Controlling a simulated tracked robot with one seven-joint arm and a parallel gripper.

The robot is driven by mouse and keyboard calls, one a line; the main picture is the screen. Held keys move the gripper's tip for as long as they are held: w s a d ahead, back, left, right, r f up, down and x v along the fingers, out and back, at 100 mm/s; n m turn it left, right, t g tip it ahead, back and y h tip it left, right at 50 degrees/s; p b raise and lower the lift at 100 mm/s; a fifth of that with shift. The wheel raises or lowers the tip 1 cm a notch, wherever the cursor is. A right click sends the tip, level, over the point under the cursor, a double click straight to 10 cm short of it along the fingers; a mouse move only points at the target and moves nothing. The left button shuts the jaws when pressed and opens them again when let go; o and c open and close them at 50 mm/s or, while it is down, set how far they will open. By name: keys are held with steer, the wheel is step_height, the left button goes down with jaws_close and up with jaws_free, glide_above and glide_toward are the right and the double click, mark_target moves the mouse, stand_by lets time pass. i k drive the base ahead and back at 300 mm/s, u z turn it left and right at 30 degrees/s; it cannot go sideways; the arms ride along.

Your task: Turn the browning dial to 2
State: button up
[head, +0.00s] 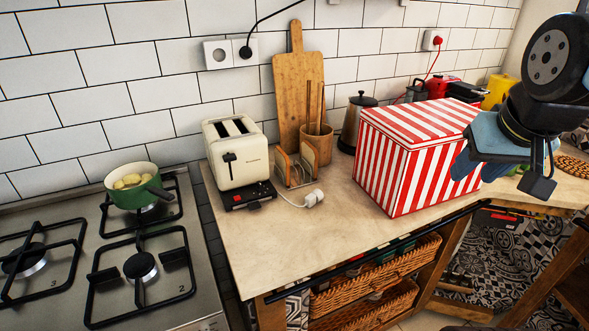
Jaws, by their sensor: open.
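A cream toaster (239,154) stands on the wooden counter, just right of the stove, with two slots on top and a black lever on its front. Its dark base panel (248,194) has a small red mark and controls; the browning dial is too small to make out, and so is its setting. My gripper (541,176) is at the right, in front of and above the counter's right part, far from the toaster. It is open, with nothing seen between its fingers.
A red-and-white striped box (415,155) stands between my gripper and the toaster. A toast rack (295,168), a white plug (314,198) and a utensil pot (318,143) are right of the toaster. A green pot (138,189) sits on the stove. The counter front (290,240) is clear.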

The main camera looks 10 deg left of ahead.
mark_target(260, 188)
steer(key=z, duration=0.8)
steer(key=k, duration=1.4)
steer(key=u, duration=1.25)
steer(key=i, duration=1)
